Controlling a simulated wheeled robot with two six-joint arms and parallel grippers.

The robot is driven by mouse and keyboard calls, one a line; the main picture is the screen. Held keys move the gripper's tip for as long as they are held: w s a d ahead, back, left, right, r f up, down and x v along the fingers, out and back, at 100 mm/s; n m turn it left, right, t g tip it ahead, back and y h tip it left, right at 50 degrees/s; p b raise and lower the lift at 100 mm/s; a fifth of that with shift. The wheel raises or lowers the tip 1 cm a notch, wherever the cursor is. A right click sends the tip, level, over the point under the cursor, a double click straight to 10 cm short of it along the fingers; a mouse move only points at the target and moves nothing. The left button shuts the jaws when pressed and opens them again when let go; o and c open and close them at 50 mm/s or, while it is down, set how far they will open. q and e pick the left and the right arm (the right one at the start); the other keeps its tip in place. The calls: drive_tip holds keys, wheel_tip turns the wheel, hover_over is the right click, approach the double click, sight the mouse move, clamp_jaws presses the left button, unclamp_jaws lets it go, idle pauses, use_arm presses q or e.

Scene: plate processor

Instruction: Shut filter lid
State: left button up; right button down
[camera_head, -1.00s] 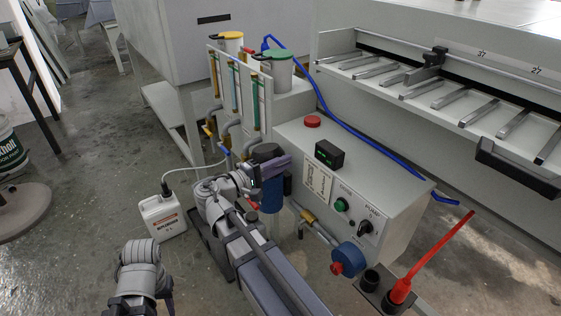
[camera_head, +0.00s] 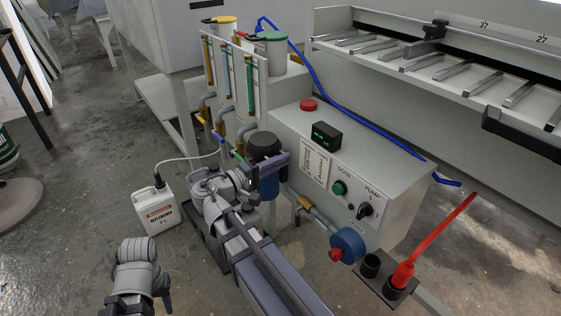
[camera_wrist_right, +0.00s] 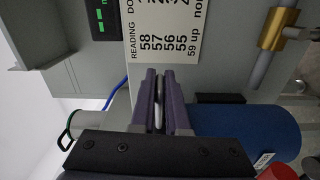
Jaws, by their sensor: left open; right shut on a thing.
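The filter lid (camera_head: 264,143) is a dark round cap on top of the blue filter housing (camera_head: 270,188), left of the grey control box. My right gripper (camera_head: 280,160) is at the lid's near right side. In the right wrist view its purple fingers (camera_wrist_right: 160,85) are nearly closed, with a thin pale piece between them. The piece's link to the lid is hidden. The blue housing (camera_wrist_right: 250,135) lies right of the fingers there; my gripper body covers part of it. My left gripper (camera_head: 140,303) is low at the left, open and away from the filter.
The control box has a red button (camera_head: 308,104), a green button (camera_head: 339,188) and a pump knob (camera_head: 365,210). A blue valve (camera_head: 347,245) and red-handled tool (camera_head: 403,275) are at the right. A white canister (camera_head: 160,212) stands on the floor.

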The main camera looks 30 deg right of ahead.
drive_tip(key=shift+f, duration=0.1)
drive_tip(key=c, duration=0.9)
unclamp_jaws()
drive_tip(key=shift+s+a, duration=0.15)
drive_tip(key=shift+a, duration=1.85)
drive_tip(key=shift+s+a, duration=0.15)
drive_tip(key=shift+a, duration=1.8)
